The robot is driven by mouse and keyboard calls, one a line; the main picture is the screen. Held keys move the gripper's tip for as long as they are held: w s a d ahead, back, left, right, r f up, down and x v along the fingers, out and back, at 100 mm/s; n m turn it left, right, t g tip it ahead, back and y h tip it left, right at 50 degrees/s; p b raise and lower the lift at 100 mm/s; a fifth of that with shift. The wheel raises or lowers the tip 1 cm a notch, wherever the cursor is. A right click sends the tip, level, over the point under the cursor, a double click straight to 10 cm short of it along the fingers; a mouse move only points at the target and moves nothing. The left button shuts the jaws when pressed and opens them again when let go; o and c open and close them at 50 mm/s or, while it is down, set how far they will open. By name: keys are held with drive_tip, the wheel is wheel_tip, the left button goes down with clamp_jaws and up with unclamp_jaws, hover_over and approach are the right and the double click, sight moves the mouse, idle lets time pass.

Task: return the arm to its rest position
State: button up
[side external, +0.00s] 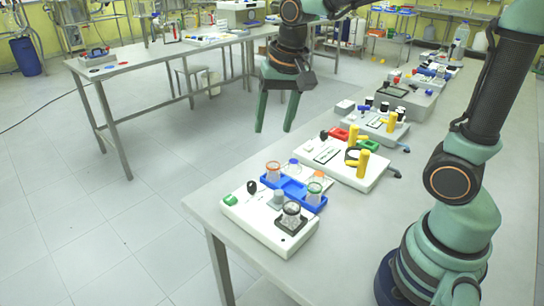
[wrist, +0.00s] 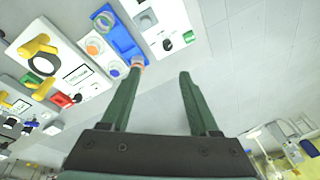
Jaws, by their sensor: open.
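My gripper (side external: 275,112) hangs in the air past the far edge of the work table, over the open floor. Its two green fingers point down and stand apart, with nothing held between them. The wrist view shows the same open gripper (wrist: 160,78) with the table's stations off to the left. In that view one fingertip overlaps an orange-rimmed glass vessel, but the side view shows the gripper well apart from it.
A second white station (side external: 345,176) has yellow handles. Grey units line the table (side external: 425,190) behind. Another table (side external: 130,62) stands at the back left, with clear floor between.

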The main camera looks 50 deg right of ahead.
drive_tip(key=s+d+r+n+t, duration=0.1)
drive_tip(key=s+n+t, duration=0.2)
drive_tip(key=s+n, duration=0.3)
drive_tip(key=shift+s+d+r+n, duration=0.25)
drive_tip(key=shift+s+n, duration=0.15)
drive_tip(key=shift+s, duration=0.7)
